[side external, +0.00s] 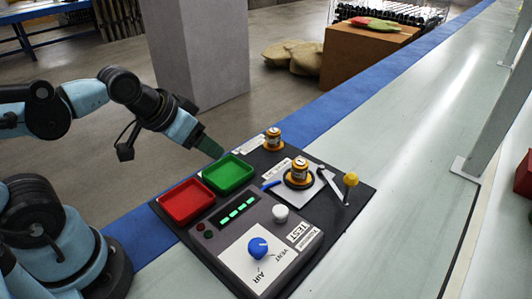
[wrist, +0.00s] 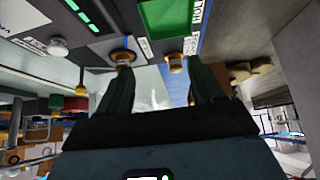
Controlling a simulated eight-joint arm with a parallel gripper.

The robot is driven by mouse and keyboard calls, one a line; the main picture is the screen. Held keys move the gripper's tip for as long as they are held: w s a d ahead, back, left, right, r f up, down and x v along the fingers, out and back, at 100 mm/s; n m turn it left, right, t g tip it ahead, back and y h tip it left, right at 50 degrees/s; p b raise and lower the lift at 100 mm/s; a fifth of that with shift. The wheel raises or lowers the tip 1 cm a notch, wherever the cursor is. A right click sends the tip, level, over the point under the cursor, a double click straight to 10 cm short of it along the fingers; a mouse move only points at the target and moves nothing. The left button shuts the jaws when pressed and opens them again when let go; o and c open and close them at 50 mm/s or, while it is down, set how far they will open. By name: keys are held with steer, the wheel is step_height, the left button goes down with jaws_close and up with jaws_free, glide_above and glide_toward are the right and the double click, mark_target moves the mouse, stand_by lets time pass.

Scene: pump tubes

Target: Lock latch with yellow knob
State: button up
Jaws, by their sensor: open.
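The latch is a pale lever (side external: 329,184) with a yellow knob (side external: 351,178) at the right edge of the black panel. It stands beside the orange-based pump tube holder (side external: 299,174), with the knob upright above the board. My gripper (side external: 211,147) hangs over the left back part of the panel, near the green tray and well apart from the latch. In the wrist view my gripper (wrist: 163,85) shows two dark fingers spread wide with nothing between them.
A green tray (side external: 229,173) and a red tray (side external: 187,201) lie on the panel's left. A grey test box with a blue dial (side external: 258,247) and a white knob (side external: 280,213) is in front. A second tube holder (side external: 273,140) is behind.

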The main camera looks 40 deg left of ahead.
steer(key=shift+c, duration=0.8)
steer(key=shift+w+d+r, duration=0.1)
steer(key=shift+w+r, duration=0.05)
steer(key=w+d+r+m+g, duration=0.1)
steer(key=w+d+r+g, duration=0.1)
steer(key=w+d+r, duration=0.25)
steer(key=m+g, duration=0.3)
steer(key=g, duration=0.2)
glide_above(351, 178)
steer(key=shift+w+a+f, duration=0.15)
steer(key=shift+w+f, duration=0.05)
steer(key=shift+f, duration=0.25)
steer(key=shift+w+a+f, duration=0.15)
steer(key=shift+f, duration=0.3)
steer(key=shift+d+f, duration=0.25)
steer(key=shift+f, duration=0.05)
step_height(351, 178, down, 12)
steer(key=shift+r, duration=0.1)
